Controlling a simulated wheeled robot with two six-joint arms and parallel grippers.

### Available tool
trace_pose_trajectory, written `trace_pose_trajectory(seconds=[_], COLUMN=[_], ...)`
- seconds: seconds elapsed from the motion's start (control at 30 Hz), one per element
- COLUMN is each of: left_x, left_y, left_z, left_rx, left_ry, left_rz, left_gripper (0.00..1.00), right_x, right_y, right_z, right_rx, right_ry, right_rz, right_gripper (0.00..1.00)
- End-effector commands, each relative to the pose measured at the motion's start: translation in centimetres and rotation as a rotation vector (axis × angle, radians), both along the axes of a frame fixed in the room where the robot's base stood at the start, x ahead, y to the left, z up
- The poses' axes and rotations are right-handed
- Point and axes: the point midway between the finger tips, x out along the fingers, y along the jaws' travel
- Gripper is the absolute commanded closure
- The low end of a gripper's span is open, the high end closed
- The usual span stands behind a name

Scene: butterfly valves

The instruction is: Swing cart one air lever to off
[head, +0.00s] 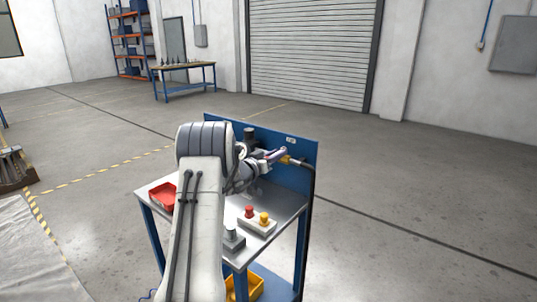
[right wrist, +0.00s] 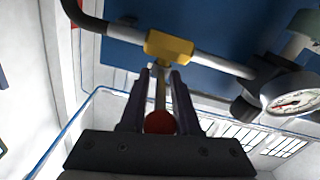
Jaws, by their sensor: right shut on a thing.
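The air valve has a yellow body (right wrist: 168,48) on a grey pipe, in front of the cart's blue back panel (head: 296,146). Its thin metal lever with a red end (right wrist: 160,122) runs from the yellow body in between my right gripper's fingers. In the right wrist view the lever points across the pipe, toward my gripper. My right gripper (right wrist: 158,92) is shut on the lever, one dark finger on each side. In the head view my right gripper (head: 273,155) is at the panel, and my arm hides part of the cart. My left gripper is out of view.
A round gauge (right wrist: 293,100) sits beside the valve on the pipe. The cart top (head: 286,203) carries a red bin (head: 162,195), a box with red and yellow buttons (head: 257,225) and a grey block (head: 232,240). A yellow bin (head: 245,286) is below. Open floor lies right.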

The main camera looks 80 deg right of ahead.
Motion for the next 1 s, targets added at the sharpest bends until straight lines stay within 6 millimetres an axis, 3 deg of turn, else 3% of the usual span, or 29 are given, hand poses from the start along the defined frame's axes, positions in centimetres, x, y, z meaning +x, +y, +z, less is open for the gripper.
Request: trace_pose_trajectory(seconds=[0.3, 0.33, 0.37, 0.73, 1.0], left_x=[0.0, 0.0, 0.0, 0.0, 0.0], left_y=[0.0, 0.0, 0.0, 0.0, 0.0], left_z=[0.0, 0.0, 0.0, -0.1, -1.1], left_rx=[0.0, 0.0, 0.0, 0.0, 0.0], left_ry=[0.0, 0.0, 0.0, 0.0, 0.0], left_rz=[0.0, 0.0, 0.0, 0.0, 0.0], left_gripper=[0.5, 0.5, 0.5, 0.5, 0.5], right_x=[0.0, 0.0, 0.0, 0.4, 2.7], right_y=[-0.1, -0.1, -0.1, 0.4, 4.4], right_z=[0.1, 0.1, 0.1, 0.0, -0.1], right_rx=[-0.003, -0.003, -0.003, -0.001, -0.001], right_ry=[-0.001, -0.001, -0.001, -0.001, 0.0], right_rz=[0.0, 0.0, 0.0, 0.004, 0.006], right_gripper=[1.0, 0.58, 0.57, 0.57, 0.57])
